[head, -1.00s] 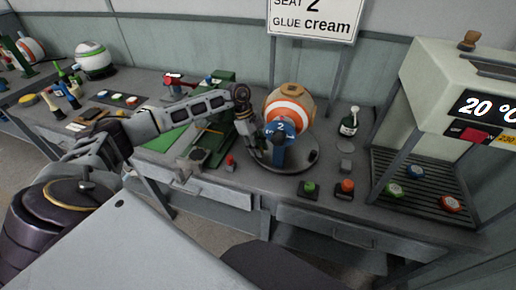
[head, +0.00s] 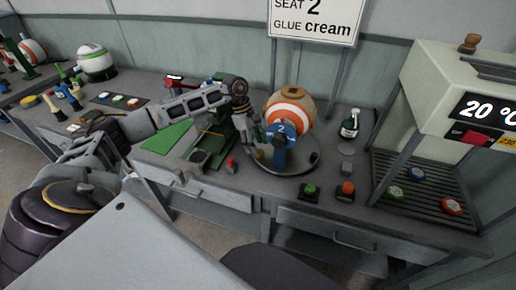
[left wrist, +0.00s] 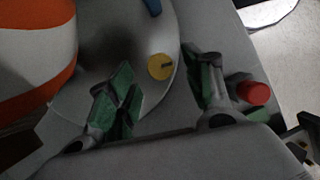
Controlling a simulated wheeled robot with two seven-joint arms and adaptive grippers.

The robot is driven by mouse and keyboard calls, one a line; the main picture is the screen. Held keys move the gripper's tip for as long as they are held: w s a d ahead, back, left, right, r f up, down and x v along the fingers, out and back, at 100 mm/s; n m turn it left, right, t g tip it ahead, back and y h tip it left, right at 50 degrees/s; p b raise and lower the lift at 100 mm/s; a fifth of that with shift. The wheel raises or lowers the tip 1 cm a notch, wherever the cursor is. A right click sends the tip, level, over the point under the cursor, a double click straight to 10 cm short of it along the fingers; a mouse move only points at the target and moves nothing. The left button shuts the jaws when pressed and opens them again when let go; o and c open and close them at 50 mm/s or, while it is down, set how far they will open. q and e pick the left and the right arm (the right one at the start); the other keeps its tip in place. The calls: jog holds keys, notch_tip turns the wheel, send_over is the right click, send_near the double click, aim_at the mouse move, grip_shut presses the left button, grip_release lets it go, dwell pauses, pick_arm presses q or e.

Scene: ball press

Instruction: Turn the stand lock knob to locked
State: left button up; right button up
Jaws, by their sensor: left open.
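The stand lock knob is a small round yellow knob (left wrist: 160,66) with a dark mark across it, near the rim of the round grey stand (left wrist: 163,102). In the head view the knob (head: 259,154) shows small, just below my left gripper (head: 251,140). In the left wrist view my left gripper (left wrist: 157,84) is open, its two green-padded fingers apart, with the knob showing between and beyond the tips. The fingers look clear of it. The stand (head: 300,166) carries an orange-and-white ball (head: 290,112) behind a blue part marked 2 (head: 281,134). My right gripper is out of view.
A red button (left wrist: 254,93) is close beside the right finger in the left wrist view. Green (head: 309,190) and red (head: 347,188) buttons are at the bench front. A green press (head: 215,130) stands left of the stand, a bottle (head: 350,123) right.

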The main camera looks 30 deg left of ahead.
pick_arm(q)
jog(key=v, duration=0.9)
jog(key=shift+s, duration=0.1)
dwell(0.3)
